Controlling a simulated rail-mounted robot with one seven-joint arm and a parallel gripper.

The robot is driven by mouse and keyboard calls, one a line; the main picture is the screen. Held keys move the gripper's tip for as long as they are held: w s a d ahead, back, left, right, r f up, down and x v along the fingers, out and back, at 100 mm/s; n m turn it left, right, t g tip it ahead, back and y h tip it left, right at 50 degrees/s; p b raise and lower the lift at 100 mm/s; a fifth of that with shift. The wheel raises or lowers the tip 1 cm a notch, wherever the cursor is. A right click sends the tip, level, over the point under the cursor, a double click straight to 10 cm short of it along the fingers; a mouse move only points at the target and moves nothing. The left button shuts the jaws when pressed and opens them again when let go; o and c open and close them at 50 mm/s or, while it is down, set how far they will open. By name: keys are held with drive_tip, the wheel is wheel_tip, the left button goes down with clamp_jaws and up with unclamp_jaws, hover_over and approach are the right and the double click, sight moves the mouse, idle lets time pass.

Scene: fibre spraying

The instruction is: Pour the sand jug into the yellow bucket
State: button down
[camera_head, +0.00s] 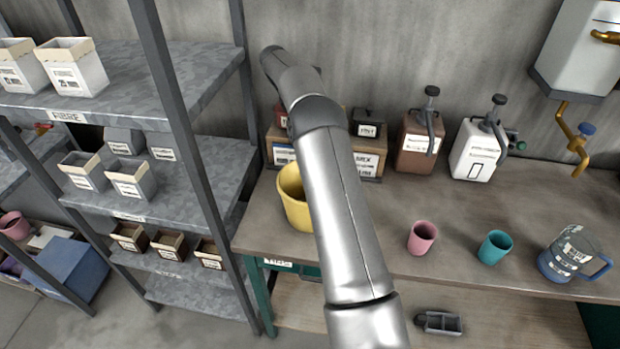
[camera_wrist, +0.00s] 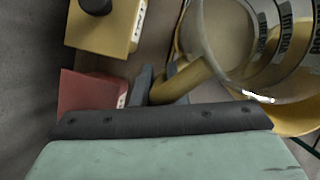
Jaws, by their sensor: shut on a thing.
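In the wrist view my gripper (camera_wrist: 158,88) is shut on the yellowish handle of a clear jug (camera_wrist: 275,50) with dark printed markings. I cannot tell how much sand is in the jug or its exact tilt. The yellow bucket (camera_head: 293,205) stands on the bench, left of my arm in the head view and partly covered by it. A yellow rim, likely the bucket (camera_wrist: 298,118), shows below the jug in the wrist view. In the head view the held jug and my gripper are hidden behind my arm.
A pink cup (camera_head: 422,238), a teal cup (camera_head: 494,247) and a blue-handled jug (camera_head: 572,256) stand on the bench (camera_head: 450,205). Pump containers (camera_head: 474,150) and labelled boxes (camera_head: 368,163) line the wall. A shelf rack (camera_head: 185,95) is at left. Red (camera_wrist: 92,90) and yellow (camera_wrist: 103,28) containers sit near my gripper.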

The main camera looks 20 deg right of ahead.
drive_tip(key=s+a+t+h+b, duration=0.1)
drive_tip(key=t+h, duration=0.1)
drive_tip(key=s+a+r+m+t+h+b, duration=0.1)
drive_tip(key=h+b, duration=0.1)
drive_tip(key=s+a+r+t+h+b, duration=0.1)
drive_tip(key=t+h+b, duration=0.1)
drive_tip(key=shift+s+a+r+m+t, duration=0.1)
drive_tip(key=shift+s+a+m+t, duration=0.05)
drive_tip(key=shift+s+m+t, duration=0.2)
idle(0.8)
drive_tip(key=shift+s+a+r+m+t+h+b, duration=0.15)
drive_tip(key=shift+r+t+h+b, duration=0.25)
drive_tip(key=shift+b, duration=1.2)
drive_tip(key=shift+s+a+r+m+t+h+b, duration=0.15)
drive_tip(key=shift+r+h+b, duration=0.45)
drive_tip(key=shift+b, duration=1)
drive_tip(key=shift+s+a+r+m+t+h+b, duration=0.2)
drive_tip(key=shift+r+t+h+b, duration=0.35)
drive_tip(key=shift+b, duration=1.2)
drive_tip(key=shift+s+a+r+m+t+h+b, duration=0.15)
drive_tip(key=shift+r+t+h+b, duration=0.35)
drive_tip(key=shift+b, duration=1.2)
drive_tip(key=shift+s+a+r+b, duration=0.1)
drive_tip(key=shift+r+b, duration=0.1)
drive_tip(key=shift+b, duration=0.25)
drive_tip(key=shift+s+a+r+h+b, duration=0.2)
drive_tip(key=shift+h+b, duration=0.15)
drive_tip(key=shift+b, duration=0.35)
